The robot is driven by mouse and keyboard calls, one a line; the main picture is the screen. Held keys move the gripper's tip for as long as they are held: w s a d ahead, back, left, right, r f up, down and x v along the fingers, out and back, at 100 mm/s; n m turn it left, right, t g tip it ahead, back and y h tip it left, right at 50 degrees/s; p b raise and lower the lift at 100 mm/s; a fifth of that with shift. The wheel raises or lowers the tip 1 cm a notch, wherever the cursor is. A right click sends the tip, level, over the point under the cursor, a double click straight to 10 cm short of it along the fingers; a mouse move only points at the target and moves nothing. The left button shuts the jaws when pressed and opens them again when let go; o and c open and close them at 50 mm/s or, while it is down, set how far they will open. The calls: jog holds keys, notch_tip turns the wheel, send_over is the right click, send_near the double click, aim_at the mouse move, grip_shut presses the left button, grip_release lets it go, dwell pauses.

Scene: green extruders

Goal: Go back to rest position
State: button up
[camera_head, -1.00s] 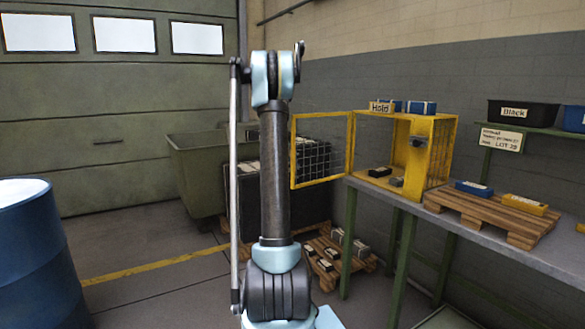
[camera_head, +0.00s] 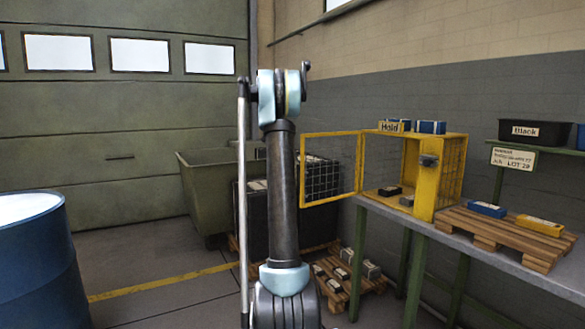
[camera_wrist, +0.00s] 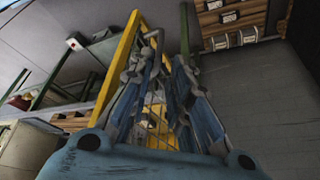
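My arm (camera_head: 283,190) stands upright in the middle of the head view. My gripper is not visible in the head view. In the wrist view my gripper (camera_wrist: 168,58) has its two blue-grey fingers apart, with a gap between them and nothing visible held. A yellow frame (camera_wrist: 118,68) shows just behind and left of the fingers. I cannot tell whether they touch it.
The yellow mesh cage (camera_head: 448,175) has its door (camera_head: 331,168) swung open on the bench (camera_head: 480,250). A wooden pallet (camera_head: 500,238) there carries a blue box (camera_head: 487,209) and a yellow box (camera_head: 540,225). A blue drum (camera_head: 40,250) stands left. Floor between drum and bin (camera_head: 205,180) is clear.

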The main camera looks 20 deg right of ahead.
dwell(0.4)
jog(key=s+a+f+n+t+y, duration=0.1)
jog(key=s+a+f+n, duration=0.1)
jog(key=s+a+n, duration=0.75)
jog(key=s+a+f+n+t+y, duration=0.15)
jog(key=s+a, duration=0.45)
jog(key=s, duration=0.9)
jog(key=s+a+f+n, duration=0.3)
jog(key=s+f+n, duration=0.1)
jog(key=s+f, duration=0.3)
jog(key=s+a+f+n+t+y, duration=0.1)
jog(key=s+a+f+n, duration=0.2)
jog(key=s+f, duration=0.4)
jog(key=s+a+f+n, duration=0.4)
jog(key=s+f, duration=0.3)
jog(key=s, duration=0.3)
jog(key=shift+f+n+t, duration=0.3)
jog(key=shift+n+t, duration=0.05)
jog(key=shift+n, duration=0.45)
jog(key=shift+a+y, duration=0.1)
jog(key=shift+y, duration=0.15)
